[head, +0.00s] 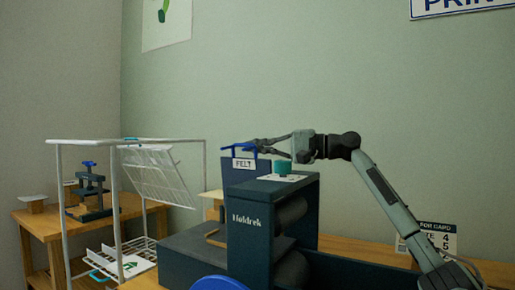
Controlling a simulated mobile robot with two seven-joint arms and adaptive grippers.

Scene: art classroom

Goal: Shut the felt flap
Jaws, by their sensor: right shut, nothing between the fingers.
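The felt flap (234,174) is a dark blue panel with a white FELT label (244,164) and a bright blue handle (238,150) along its top. It stands raised, roughly upright, on top of the dark press (250,222) in the middle of the head view. My right gripper (262,146) comes in from the right, level with the flap's top edge. Its fingers point left and are shut and empty, close to the handle. I cannot tell whether they touch the flap. My left gripper is out of view.
A green knob (283,167) on a white plate sits on the press top, under my right gripper. A white wire rack (118,188) stands to the left. Behind it, a small press (90,192) stands on a wooden table (38,217). A blue wheel (218,283) shows at the bottom.

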